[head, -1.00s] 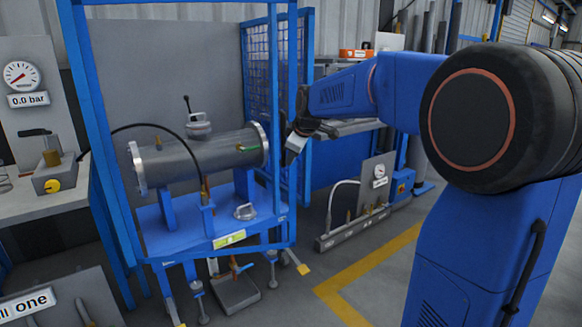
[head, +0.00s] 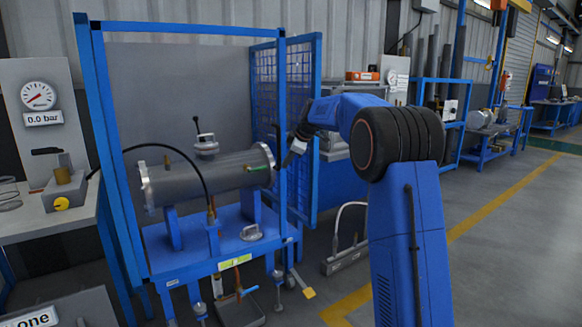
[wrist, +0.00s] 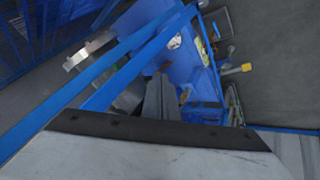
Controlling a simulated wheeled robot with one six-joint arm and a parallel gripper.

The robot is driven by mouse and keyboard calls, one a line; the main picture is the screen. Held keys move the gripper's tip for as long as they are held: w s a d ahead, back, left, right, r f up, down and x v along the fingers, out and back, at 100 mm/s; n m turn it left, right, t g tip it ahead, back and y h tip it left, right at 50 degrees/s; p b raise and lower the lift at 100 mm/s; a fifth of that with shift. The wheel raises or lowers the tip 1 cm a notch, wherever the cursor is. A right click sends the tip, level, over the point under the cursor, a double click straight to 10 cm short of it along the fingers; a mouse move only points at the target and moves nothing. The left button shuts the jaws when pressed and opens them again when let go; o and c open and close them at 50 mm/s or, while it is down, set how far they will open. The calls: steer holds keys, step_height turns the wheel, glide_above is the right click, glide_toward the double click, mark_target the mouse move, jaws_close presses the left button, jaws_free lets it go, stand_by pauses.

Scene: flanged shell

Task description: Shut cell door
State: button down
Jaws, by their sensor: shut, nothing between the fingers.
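The cell is a blue frame (head: 99,150) around a grey flanged shell (head: 205,178) on a blue stand. The cell door, a blue mesh panel (head: 301,85), stands open at the cell's right side; its lower part is partly behind my arm. My gripper (head: 294,153) is shut and empty, beside the frame's right front post and in front of the door panel. Whether it touches the door or post I cannot tell. In the wrist view the dark fingers (wrist: 161,98) are together, with blue bars (wrist: 110,80) close by.
A bench with a gauge panel (head: 40,97) is at the left. A hose (head: 185,152) runs from it to the shell. A low grey unit (head: 346,260) lies on the floor right of the cell. Floor at the right is clear.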

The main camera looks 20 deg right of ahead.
steer(key=w+n, duration=0.1)
steer(key=w, duration=0.1)
steer(key=w+n+y, duration=0.1)
steer(key=w, duration=0.3)
steer(key=shift+w+a+n+g+y, duration=0.3)
steer(key=shift+w+n+g, duration=0.1)
